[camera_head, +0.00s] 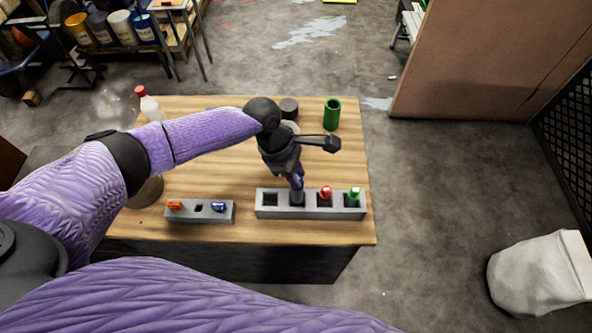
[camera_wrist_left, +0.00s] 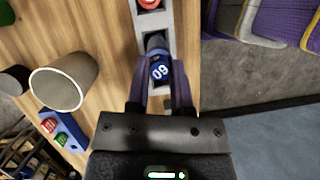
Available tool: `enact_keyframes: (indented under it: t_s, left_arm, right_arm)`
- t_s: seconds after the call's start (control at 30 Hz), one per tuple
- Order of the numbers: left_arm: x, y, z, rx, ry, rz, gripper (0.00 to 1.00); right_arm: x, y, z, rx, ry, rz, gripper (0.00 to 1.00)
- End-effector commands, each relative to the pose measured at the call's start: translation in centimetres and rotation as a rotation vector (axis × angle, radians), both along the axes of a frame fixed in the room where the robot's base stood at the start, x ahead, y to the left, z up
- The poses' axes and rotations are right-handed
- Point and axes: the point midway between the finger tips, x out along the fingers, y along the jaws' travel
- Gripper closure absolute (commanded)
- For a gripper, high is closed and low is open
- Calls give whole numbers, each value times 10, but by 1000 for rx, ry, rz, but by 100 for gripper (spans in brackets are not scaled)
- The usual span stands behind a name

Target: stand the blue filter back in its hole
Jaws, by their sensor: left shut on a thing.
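My left gripper (camera_head: 297,178) is shut on the blue filter (camera_head: 297,196), which has a grey body. In the left wrist view the filter (camera_wrist_left: 159,71) shows a blue face with a white number between the fingers (camera_wrist_left: 160,88). It is at the second hole from the left of the long grey block (camera_head: 284,211). Its lower end overlaps the dark hole (camera_wrist_left: 146,37); I cannot tell how deep it sits. A red filter (camera_head: 325,193) and a green filter (camera_head: 354,194) stand in the two right holes. The leftmost hole (camera_head: 270,199) is empty. My right gripper is not in view.
A small grey block (camera_head: 200,216) with orange and blue pieces is at the front left. A green cylinder (camera_head: 332,113), a dark round thing (camera_head: 289,107) and a red-capped bottle (camera_head: 149,104) stand at the back. The table's right side (camera_head: 350,155) is clear.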

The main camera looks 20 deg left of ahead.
Motion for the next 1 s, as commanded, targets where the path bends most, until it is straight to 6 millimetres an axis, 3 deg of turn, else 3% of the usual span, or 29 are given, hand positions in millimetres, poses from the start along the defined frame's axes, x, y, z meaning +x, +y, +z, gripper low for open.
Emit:
enact_keyframes:
  t_s: [0.47,1.0]
  left_arm:
    - [0,0,-5,0,0,0,100]
    - [0,0,-9,-1,0,1,100]
  right_arm:
    - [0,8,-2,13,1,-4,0]
    - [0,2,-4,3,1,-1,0]
